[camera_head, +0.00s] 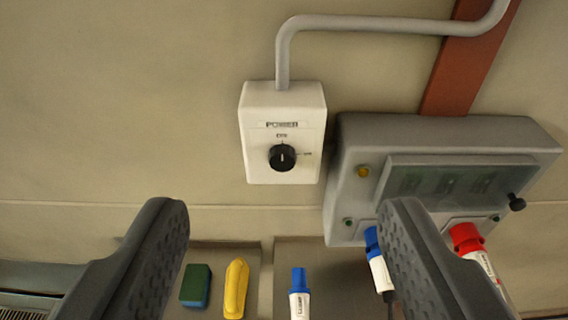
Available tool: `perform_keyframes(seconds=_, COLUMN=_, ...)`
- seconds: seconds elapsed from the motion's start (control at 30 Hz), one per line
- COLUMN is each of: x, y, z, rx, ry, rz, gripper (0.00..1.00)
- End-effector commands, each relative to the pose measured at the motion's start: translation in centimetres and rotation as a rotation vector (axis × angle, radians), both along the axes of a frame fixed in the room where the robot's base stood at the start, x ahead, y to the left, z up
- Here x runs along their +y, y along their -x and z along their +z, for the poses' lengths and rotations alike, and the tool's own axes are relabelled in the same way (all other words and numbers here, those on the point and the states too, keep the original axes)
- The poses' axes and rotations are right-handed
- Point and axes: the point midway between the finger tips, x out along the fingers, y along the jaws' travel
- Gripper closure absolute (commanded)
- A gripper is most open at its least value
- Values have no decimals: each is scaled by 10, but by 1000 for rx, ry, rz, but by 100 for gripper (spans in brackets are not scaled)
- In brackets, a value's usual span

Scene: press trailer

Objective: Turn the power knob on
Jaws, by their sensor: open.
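The black power knob (283,158) sits on the front of a white box (259,131) labelled POWER, fixed to the wall. Its white pointer mark stands upright, toward the small label above it; another small label is to its right. My gripper (283,222) is open, its two dark fingers wide apart at the lower left and lower right. The knob shows between and above the fingertips, and nothing is between the fingers at the tips. The fingers appear clear of the knob and the box.
A grey conduit (370,24) rises from the box. A grey panel (350,150) with a dark window is on the right. A green-blue block (196,286), a yellow object (236,288) and another blue-and-white connector (299,291) lie lower.

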Motion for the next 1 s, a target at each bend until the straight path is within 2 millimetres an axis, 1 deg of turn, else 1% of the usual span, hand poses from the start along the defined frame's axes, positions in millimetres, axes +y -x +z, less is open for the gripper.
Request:
perform_keyframes(seconds=0.07, x=0, y=-7, z=-6, rx=-4, ry=-1, rz=9, gripper=42)
perform_keyframes(seconds=0.17, x=0, y=-25, z=-21, rx=-20, ry=-6, rz=32, gripper=42)
perform_keyframes(seconds=0.27, x=1, y=-50, z=-48, rx=-47, ry=-11, rz=59, gripper=42)
perform_keyframes(seconds=0.33, x=0, y=-68, z=-70, rx=-76, ry=-18, rz=73, gripper=42)
perform_keyframes(seconds=0.4, x=0, y=-83, z=-92, rx=-105, ry=-22, rz=79, gripper=42)
perform_keyframes(seconds=0.47, x=0, y=-92, z=-111, rx=-130, ry=-22, rz=78, gripper=42)
perform_keyframes(seconds=0.5, x=1, y=-97, z=-124, rx=-144, ry=-24, rz=74, gripper=42)
perform_keyframes(seconds=0.63, x=1, y=-108, z=-163, rx=-182, ry=-21, rz=50, gripper=42)
perform_keyframes(seconds=0.7, x=1, y=-110, z=-178, rx=-199, ry=-15, rz=34, gripper=42)
perform_keyframes(seconds=0.8, x=2, y=-110, z=-195, rx=-211, ry=-9, rz=17, gripper=42)
perform_keyframes(seconds=1.0, x=1, y=-111, z=-206, rx=-227, ry=-1, rz=-3, gripper=42)
